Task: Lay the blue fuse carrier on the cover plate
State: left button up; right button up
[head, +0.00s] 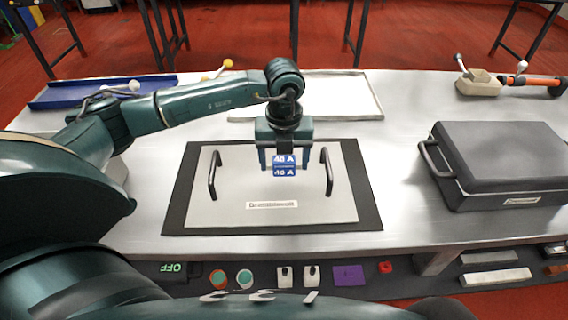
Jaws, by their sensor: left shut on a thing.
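The blue fuse carrier (284,166), marked "40 A" in white, is between the fingers of my left gripper (285,160). The gripper points down and is shut on it. The cover plate (235,209) is a light grey panel with two black handles and a small label, lying on a black mat or frame (176,212) on the table. The carrier appears over the plate, between the two handles. I cannot tell whether it touches the plate. My right gripper is not in view.
A dark lidded case (505,150) stands at the right. A blue tray (70,94) lies back left, and a white tray (335,90) back centre. A beige holder (478,84) and an orange-handled tool (538,81) are back right. Switches and knobs line the table's front.

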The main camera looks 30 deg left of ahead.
pick_arm(q)
notch_tip(320, 180, down, 2)
jog(key=shift+f, duration=0.1)
jog(key=shift+f, duration=0.15)
jog(key=o, duration=1)
